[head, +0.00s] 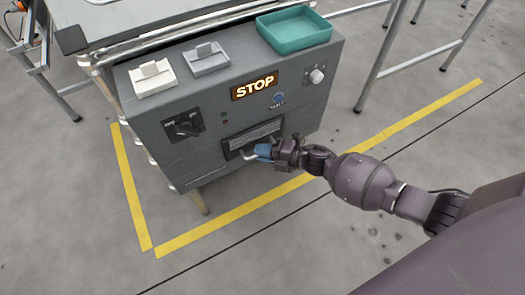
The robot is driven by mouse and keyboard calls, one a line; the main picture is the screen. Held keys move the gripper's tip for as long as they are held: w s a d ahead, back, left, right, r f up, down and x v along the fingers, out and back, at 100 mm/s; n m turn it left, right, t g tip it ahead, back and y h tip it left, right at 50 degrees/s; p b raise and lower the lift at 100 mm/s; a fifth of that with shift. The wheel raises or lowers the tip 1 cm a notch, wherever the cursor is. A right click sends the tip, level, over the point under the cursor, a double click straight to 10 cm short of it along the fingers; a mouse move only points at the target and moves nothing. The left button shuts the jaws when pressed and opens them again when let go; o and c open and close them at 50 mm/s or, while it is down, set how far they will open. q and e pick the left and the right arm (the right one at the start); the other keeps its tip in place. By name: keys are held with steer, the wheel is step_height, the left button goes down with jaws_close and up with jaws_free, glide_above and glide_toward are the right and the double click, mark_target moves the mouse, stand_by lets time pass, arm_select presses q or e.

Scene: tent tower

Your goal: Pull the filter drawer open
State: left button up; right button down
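The grey machine box (185,160) stands in the middle of the head view. The filter drawer (252,137) is a dark slotted panel low on its front face, with a pale handle (248,155) at its lower edge. The drawer looks flush with the front. My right gripper (264,151) comes in from the right, and its bluish fingertips are at the handle. Whether they are closed around it or only touching it is too small to tell. The gripper hides part of the drawer's right side. My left gripper is not in view.
A lit STOP sign (255,86), a white knob (316,76) and a dark rotary switch (183,126) are on the front. A teal tray (294,30) and two switch blocks sit on top. Yellow floor tape (230,217) runs before the machine; the floor there is clear.

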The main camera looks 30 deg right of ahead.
arm_select(q)
steer(key=p, duration=0.1)
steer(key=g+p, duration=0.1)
steer(key=p, duration=0.1)
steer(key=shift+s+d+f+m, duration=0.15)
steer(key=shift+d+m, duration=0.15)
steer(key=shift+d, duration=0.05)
arm_select(e)
steer(key=s, duration=1.4)
steer(key=shift+d, duration=0.25)
steer(key=c, duration=1.4)
jaws_free()
steer(key=shift+c, duration=0.2)
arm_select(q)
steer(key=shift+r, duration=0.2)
arm_select(e)
steer(key=shift+s, duration=0.1)
